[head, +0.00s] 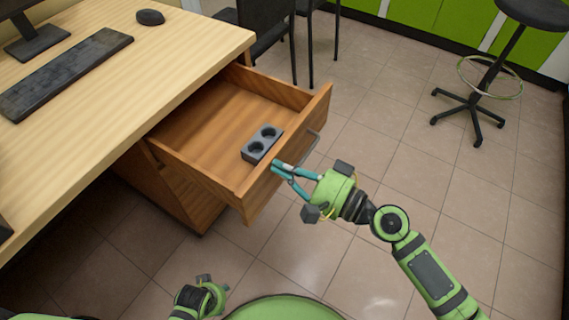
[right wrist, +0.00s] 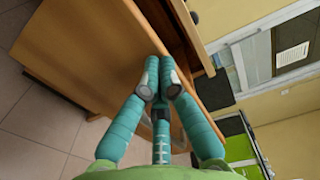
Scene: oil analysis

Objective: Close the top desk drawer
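The top desk drawer (head: 215,128) is pulled well out from under the wooden desktop in the head view. In the right wrist view the fingertips (right wrist: 160,82) are close together against the wooden front (right wrist: 155,35). My left gripper (head: 206,284) is low in the head view, away from the drawer, its fingers unclear.
A grey block with two round holes (head: 262,144) lies inside the drawer near its front. A keyboard (head: 65,75) and mouse (head: 150,17) are on the desktop (head: 130,90). A chair (head: 265,25) stands behind the drawer. A stool (head: 485,85) stands far right. The tiled floor between is clear.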

